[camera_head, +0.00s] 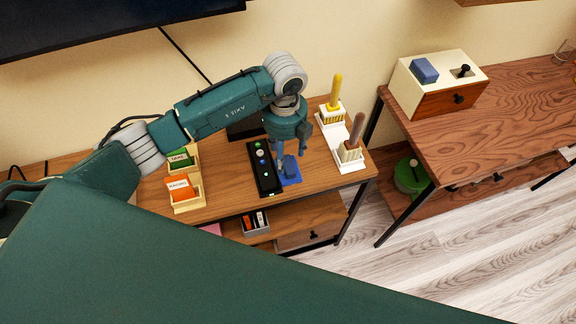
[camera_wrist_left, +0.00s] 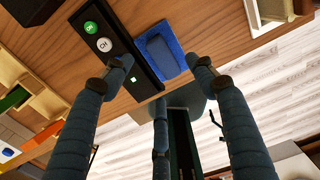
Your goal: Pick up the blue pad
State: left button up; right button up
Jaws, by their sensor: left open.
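A flat blue mat (camera_head: 293,180) lies on the wooden table, with a darker blue block-like pad (camera_head: 290,166) on it. In the left wrist view the pad (camera_wrist_left: 160,52) sits inside the edges of the brighter blue mat (camera_wrist_left: 176,24). My left gripper (camera_head: 289,157) points down over the pad, open, partly covering it in the head view. In the wrist view its fingertips (camera_wrist_left: 163,65) stand apart on either side of the pad's near end. Contact with the pad cannot be told. My right gripper is not in view.
A black button panel (camera_head: 263,168) lies close beside the mat. White holders with a yellow-handled brush (camera_head: 336,90) and a brown-handled brush (camera_head: 357,130) stand to the right. Card boxes (camera_head: 186,193) stand left. Another blue block (camera_head: 424,70) sits on the cream box across the gap.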

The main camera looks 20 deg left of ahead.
aim_at(285, 164)
pick_arm(q)
jog(key=shift+f+p, duration=0.35)
jog(key=shift+p, duration=0.05)
notch_tip(285, 164, down, 4)
jog(key=shift+r+p, duration=0.2)
jog(key=shift+p, duration=0.5)
jog(key=shift+w+f, duration=0.1)
jog(key=shift+f, duration=0.3)
jog(key=c, duration=1.3)
